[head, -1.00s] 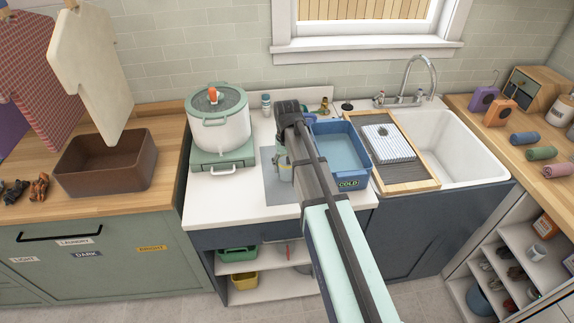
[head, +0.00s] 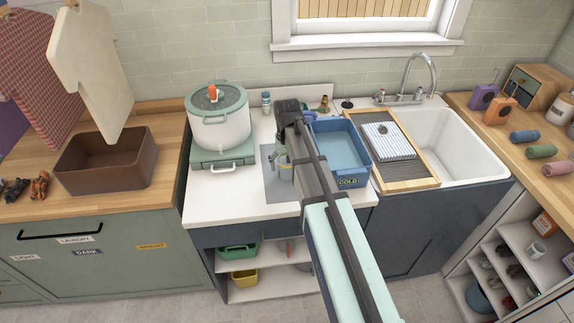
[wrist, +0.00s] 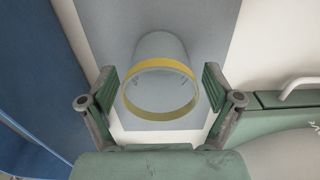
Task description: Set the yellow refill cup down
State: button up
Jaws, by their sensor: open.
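The yellow refill cup (wrist: 160,90) is a clear cup with a yellow rim. In the wrist view it stands on the grey mat (wrist: 200,25), between the two fingers of my gripper (wrist: 159,86). The gripper is open, with a narrow gap visible on each side of the rim. In the head view, the cup (head: 286,173) is small and partly hidden by my gripper and arm. The grey mat (head: 272,192) lies on the white counter there.
A blue COLD basin (head: 350,182) stands close on the mat's right. A white pot (head: 220,130) on a green base (head: 210,160) stands to its left. A wooden-framed drainboard and the sink (head: 450,145) lie farther right. The white counter's front left is bare.

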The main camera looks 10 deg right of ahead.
notch_tip(320, 180, up, 11)
jog(key=b, duration=0.3)
jog(key=shift+f, duration=0.15)
jog(key=shift+o, duration=0.5)
jog(key=shift+r, duration=0.55)
